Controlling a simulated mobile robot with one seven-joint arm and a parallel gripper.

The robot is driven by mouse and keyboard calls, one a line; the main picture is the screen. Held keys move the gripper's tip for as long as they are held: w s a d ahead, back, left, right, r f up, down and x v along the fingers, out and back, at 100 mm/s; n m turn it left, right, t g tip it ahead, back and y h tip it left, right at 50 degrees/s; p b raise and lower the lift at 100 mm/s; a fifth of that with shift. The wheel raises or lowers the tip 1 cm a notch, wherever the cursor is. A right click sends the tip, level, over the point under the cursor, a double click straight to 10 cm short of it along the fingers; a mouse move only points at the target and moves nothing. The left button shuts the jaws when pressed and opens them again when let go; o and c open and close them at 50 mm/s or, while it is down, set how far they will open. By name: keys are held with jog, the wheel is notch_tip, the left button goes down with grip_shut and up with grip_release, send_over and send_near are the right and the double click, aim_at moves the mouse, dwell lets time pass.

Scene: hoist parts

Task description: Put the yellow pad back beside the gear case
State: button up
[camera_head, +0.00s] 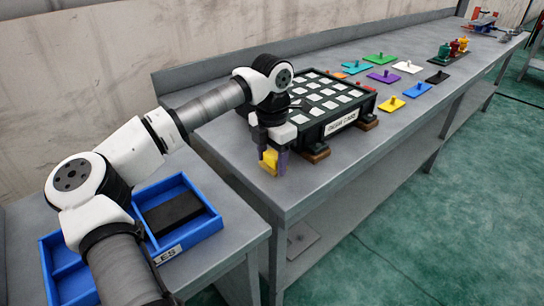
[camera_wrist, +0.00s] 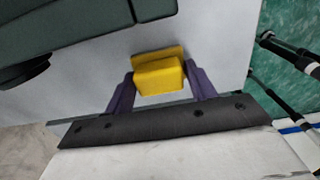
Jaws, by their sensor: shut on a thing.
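The yellow pad (camera_head: 268,161) is between the fingers of my gripper (camera_head: 274,158), at the near left corner of the black gear case in the head view. The wrist view shows the yellow pad (camera_wrist: 159,74) as a block with a thin plate edge behind it, with the purple fingers of my gripper (camera_wrist: 160,88) on either side of it. My gripper is shut on the pad. The gear case (camera_head: 325,106), with rows of white squares on top, stands on brown feet on the bench. The pad is beside it and apart from it. I cannot tell whether the pad touches the bench.
Colored plates with knobs lie beyond the case, including a blue one (camera_head: 418,90) and a yellow-orange one (camera_head: 390,104). A blue tray (camera_head: 205,226) with a black block sits on a lower table at left. The bench front (camera_head: 285,198) is bare.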

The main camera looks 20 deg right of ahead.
aim_at(272, 155)
jog(key=shift+f, duration=0.1)
jog(key=o, duration=1)
notch_tip(272, 155, up, 12)
jog(key=shift+r, duration=0.2)
